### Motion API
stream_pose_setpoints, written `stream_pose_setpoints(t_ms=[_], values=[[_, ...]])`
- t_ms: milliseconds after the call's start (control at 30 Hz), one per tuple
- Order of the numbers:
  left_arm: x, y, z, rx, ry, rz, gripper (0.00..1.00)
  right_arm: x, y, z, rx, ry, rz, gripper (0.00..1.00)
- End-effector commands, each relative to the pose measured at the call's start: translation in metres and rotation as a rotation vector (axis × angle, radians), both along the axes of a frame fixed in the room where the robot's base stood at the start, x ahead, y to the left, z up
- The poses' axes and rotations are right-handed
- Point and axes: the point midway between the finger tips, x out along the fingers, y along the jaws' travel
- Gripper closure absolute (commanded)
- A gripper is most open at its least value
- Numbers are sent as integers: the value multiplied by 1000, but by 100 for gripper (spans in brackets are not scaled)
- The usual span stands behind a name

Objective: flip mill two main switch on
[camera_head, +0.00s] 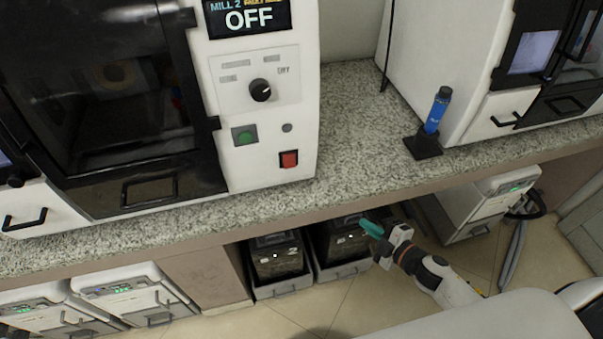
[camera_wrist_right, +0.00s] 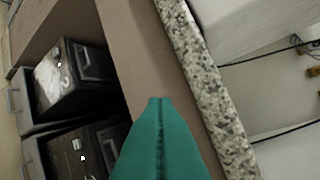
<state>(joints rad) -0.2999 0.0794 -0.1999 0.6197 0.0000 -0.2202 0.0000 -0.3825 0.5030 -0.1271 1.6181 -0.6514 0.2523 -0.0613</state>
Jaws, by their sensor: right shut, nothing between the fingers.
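Mill 2 (camera_head: 262,120) is a white and black machine on the granite counter, with its display (camera_head: 248,17) reading OFF. On its front panel are a red rocker switch (camera_head: 289,159), a green button (camera_head: 245,137) and a black dial (camera_head: 260,90). Which of these is the main switch carries no readable label. My right gripper (camera_head: 368,227) has teal fingers, is shut and empty, and is below the counter edge, lower right of the red switch and apart from it. The right wrist view shows the shut fingers (camera_wrist_right: 160,104) in front of the counter's side. My left gripper is not in view.
The granite counter (camera_head: 345,110) overhangs black bins (camera_head: 278,257) and white units (camera_head: 120,290) below. A blue bottle in a black stand (camera_head: 423,146) is on the counter to the right, beside another white machine (camera_head: 440,60). The counter between the machines is clear.

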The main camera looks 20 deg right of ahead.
Motion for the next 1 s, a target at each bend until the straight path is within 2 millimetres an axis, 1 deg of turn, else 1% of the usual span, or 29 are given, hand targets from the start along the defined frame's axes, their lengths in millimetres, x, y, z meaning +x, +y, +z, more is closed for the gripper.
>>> stream_pose_setpoints(t_ms=[33, 67, 100, 200, 300, 333, 400, 500, 833, 1000], values=[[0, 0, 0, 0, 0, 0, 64, 4, 12, 31, -40, -77, 81, 100], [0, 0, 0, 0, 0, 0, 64, 4, 19, 48, -64, -120, 128, 100], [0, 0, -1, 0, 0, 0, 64, 4, 29, 69, -94, -174, 185, 100], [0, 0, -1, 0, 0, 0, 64, -1, 52, 111, -159, -287, 309, 100], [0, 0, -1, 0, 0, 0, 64, -9, 68, 139, -206, -364, 397, 100], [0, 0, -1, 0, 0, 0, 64, -11, 72, 145, -216, -381, 417, 100], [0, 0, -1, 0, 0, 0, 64, -15, 78, 154, -234, -410, 450, 100], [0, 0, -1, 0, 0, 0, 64, -18, 82, 160, -246, -428, 472, 100], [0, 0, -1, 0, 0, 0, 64, -18, 83, 161, -246, -430, 472, 100], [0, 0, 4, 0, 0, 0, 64, -9, 91, 162, -245, -432, 471, 100]])
